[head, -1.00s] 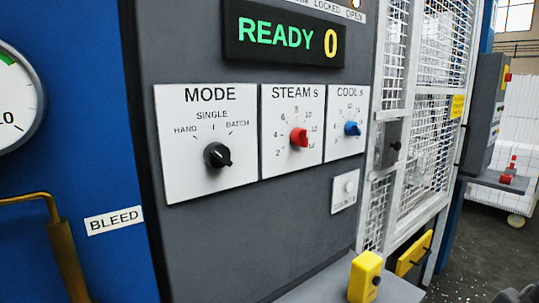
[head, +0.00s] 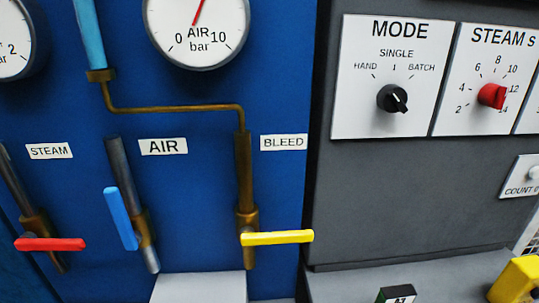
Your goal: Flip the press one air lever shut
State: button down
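The blue air lever (head: 121,219) is in the head view at lower left, on a steel pipe below the white AIR label (head: 163,147). It lies nearly in line with its pipe, tilted a little. The air gauge (head: 199,28) above has its red needle pointing up, slightly right of the middle of its scale. The red steam lever (head: 50,244) and the yellow bleed lever (head: 277,238) both lie across their pipes. My gripper is not in view.
A grey control panel (head: 400,190) stands to the right, with a black mode knob (head: 392,98) and a red steam knob (head: 491,95). A pale block (head: 200,288) lies below the air pipe. A yellow box (head: 517,280) sits at lower right.

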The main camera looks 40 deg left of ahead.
aim_at(130, 238)
jog(key=u, duration=3)
jog(key=i, duration=0.35)
jog(key=z, duration=0.75)
